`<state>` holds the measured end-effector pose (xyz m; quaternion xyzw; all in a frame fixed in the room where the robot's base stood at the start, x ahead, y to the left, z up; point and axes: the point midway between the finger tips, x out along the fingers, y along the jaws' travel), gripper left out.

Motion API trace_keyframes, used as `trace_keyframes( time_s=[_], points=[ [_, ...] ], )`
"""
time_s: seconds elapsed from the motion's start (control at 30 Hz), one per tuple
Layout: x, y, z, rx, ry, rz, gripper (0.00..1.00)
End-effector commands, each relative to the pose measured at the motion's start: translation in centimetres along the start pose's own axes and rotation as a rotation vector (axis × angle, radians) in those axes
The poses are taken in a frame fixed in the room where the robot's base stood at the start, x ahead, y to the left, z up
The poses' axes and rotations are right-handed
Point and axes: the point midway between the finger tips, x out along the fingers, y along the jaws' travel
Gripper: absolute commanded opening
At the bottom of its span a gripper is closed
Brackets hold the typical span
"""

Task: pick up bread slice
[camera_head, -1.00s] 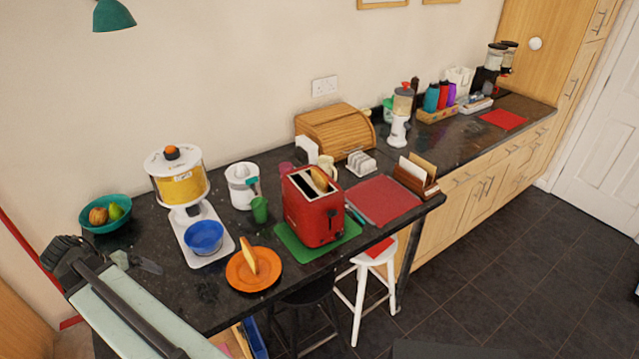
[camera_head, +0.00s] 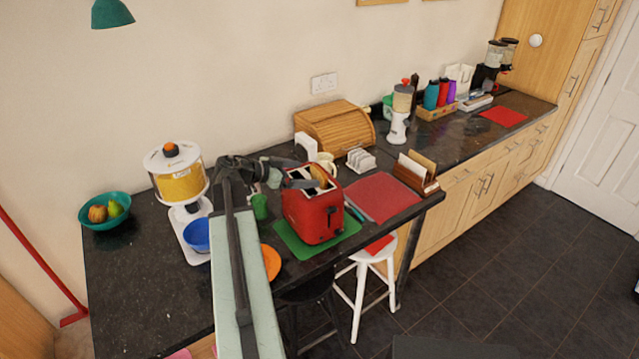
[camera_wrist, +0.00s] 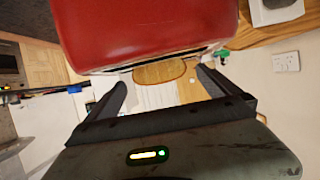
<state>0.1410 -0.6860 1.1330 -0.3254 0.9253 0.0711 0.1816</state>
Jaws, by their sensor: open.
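A bread slice (camera_head: 322,182) stands in a slot of the red toaster (camera_head: 313,215), its top poking out. My gripper (camera_head: 298,174) is at the toaster's upper left side, fingers apart. In the wrist view the toaster (camera_wrist: 145,30) fills the top. The brown-rimmed, tan bread slice (camera_wrist: 160,73) juts past its edge, in line with the gap between the open fingers of my gripper (camera_wrist: 160,82). I cannot tell whether the fingers reach either side of it. My arm hides most of the orange plate (camera_head: 271,262) and whatever is on it.
The toaster stands on a green mat (camera_head: 348,236). A green cup (camera_head: 260,206) is left of it. A wooden bread box (camera_head: 335,130) and white toast rack (camera_head: 361,160) stand behind. A blue bowl (camera_head: 196,235) is left of my arm.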

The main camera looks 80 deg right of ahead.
Motion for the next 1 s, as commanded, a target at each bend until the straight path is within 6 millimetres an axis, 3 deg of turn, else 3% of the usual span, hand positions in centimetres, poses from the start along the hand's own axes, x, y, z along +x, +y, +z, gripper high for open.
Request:
trace_keyframes(
  time_s=[0.33,0.57,0.73,1.0],
  points=[
    [4.8,0.2,0.4,0.000,-0.001,0.001,1.00],
    [5.1,0.3,0.1,-0.001,-0.001,0.000,1.00],
    [5.1,0.3,0.1,0.000,-0.001,0.001,0.56],
    [5.2,0.3,0.1,0.000,-0.001,0.001,0.52]
  ],
)
